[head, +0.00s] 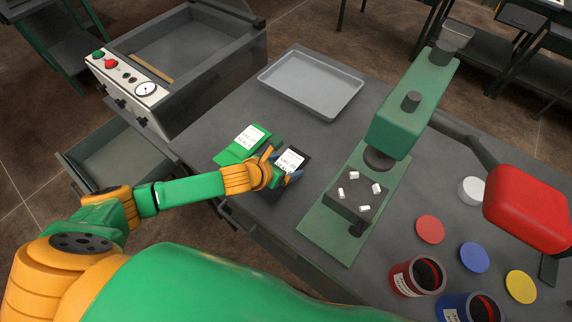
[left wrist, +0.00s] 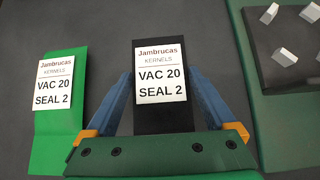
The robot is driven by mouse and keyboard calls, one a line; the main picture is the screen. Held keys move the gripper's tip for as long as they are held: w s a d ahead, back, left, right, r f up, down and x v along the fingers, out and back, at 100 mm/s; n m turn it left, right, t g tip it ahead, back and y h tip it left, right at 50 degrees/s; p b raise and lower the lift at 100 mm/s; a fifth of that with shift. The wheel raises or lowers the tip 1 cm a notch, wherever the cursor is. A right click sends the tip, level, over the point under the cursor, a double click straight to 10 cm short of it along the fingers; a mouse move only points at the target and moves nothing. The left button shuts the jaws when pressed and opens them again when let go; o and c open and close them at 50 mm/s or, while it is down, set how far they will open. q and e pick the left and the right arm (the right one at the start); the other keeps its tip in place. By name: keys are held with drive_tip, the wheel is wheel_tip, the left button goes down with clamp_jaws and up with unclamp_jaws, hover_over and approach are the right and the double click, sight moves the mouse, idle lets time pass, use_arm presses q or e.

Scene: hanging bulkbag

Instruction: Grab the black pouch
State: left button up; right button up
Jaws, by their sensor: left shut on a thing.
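The black pouch (head: 300,158) lies on the grey table, with a white label reading "Jambrucas KERNELS VAC 20 SEAL 2". It also shows in the left wrist view (left wrist: 163,118). My left gripper (head: 284,172) is shut on the black pouch, with its blue fingers on either side of it in the left wrist view (left wrist: 168,90). Part of the pouch is hidden behind the gripper. A green pouch (head: 228,156) with a like label lies to the left, apart from the black one. My right gripper is not in view.
A green press (head: 330,225) stands close to the right of the black pouch. An empty grey tray (head: 310,112) lies behind. A vacuum sealer box (head: 205,90) stands at the back left. Open cans (head: 405,283) and coloured lids (head: 430,229) are at the right.

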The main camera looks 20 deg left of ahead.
use_arm(q)
drive_tip(key=shift+r, duration=0.45)
drive_tip(key=s+a+r, duration=0.3)
drive_tip(key=a+r, duration=0.9)
drive_tip(key=a, duration=0.1)
drive_tip(key=shift+s+a, duration=0.15)
drive_tip(key=shift+a, duration=0.1)
